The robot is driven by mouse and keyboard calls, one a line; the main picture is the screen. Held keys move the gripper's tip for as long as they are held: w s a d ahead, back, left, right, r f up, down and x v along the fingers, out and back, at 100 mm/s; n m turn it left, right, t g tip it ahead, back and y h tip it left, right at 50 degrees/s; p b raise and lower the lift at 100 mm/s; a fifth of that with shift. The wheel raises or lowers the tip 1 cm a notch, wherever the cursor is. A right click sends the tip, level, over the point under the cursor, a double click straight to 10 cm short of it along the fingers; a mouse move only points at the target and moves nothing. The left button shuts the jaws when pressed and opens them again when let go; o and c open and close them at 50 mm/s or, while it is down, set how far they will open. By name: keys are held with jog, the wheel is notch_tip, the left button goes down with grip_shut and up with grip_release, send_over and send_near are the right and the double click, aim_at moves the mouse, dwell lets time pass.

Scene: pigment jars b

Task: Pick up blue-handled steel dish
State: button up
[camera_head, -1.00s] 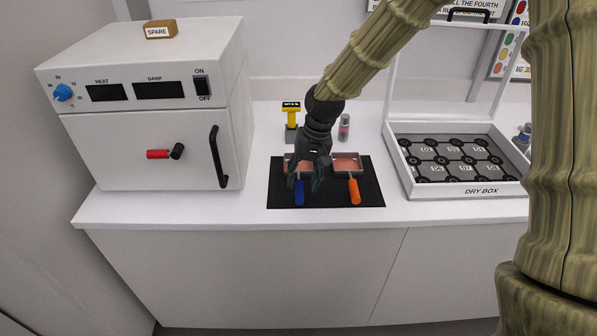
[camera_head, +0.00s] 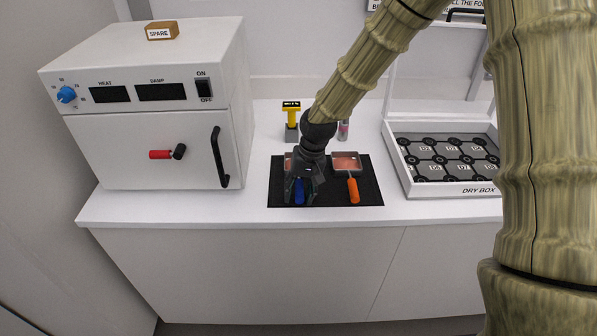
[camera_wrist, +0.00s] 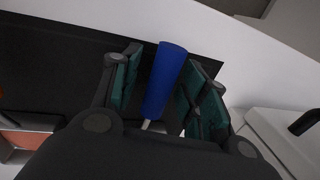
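The blue-handled steel dish lies on the black mat (camera_head: 372,197). Its blue handle (camera_head: 299,191) points toward the counter's front edge, and its pan (camera_head: 288,161) is mostly hidden behind my gripper. My gripper (camera_head: 301,196) is over the handle, with one finger on each side. In the wrist view the blue handle (camera_wrist: 164,80) stands between the two teal-padded fingers of my open gripper (camera_wrist: 160,85). A gap shows on the left side; the right pad is very close to the handle, and I cannot tell whether it touches.
An orange-handled dish (camera_head: 347,162) lies just to the right on the same mat. A yellow-topped device (camera_head: 291,112) and a small bottle (camera_head: 343,131) stand behind. A white oven (camera_head: 150,120) is at left, a drying box (camera_head: 455,190) at right. The counter front is clear.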

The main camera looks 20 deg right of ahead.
grip_shut()
jog(key=shift+r, duration=0.1)
